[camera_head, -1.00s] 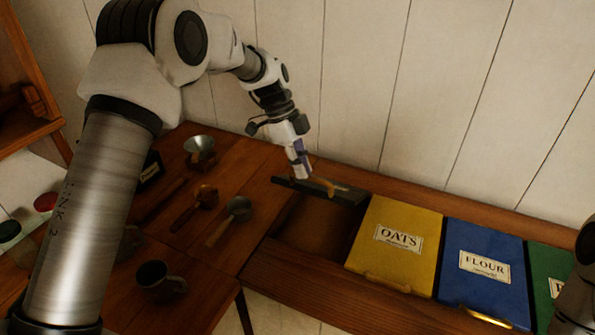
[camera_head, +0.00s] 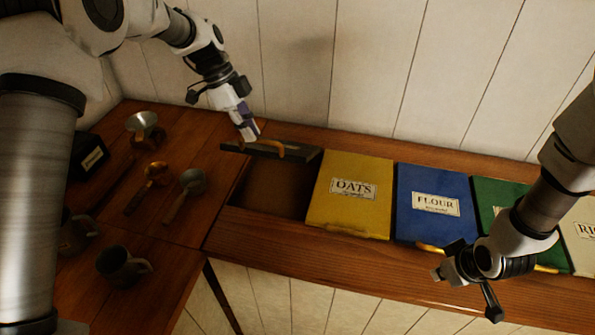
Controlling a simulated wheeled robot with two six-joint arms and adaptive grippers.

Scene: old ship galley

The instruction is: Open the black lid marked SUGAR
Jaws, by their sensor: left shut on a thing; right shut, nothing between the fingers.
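The black lid (camera_head: 312,154) is tilted up at the back of the leftmost bin, seen nearly edge-on, so its label cannot be read. My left gripper (camera_head: 251,134) is shut at the left part of the lid's handle. Below the lid, the open bin (camera_head: 270,192) shows a dark brown inside. My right gripper (camera_head: 455,268) is shut and empty, in front of the blue and green lids; its arm hides part of the green one.
To the right, the yellow OATS lid (camera_head: 348,198), blue FLOUR lid (camera_head: 432,200), green lid (camera_head: 490,193) and a pale lid (camera_head: 586,240) lie closed. On the table at left are a mug (camera_head: 118,266), a scoop (camera_head: 190,182), a funnel (camera_head: 142,122) and a black box (camera_head: 88,155).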

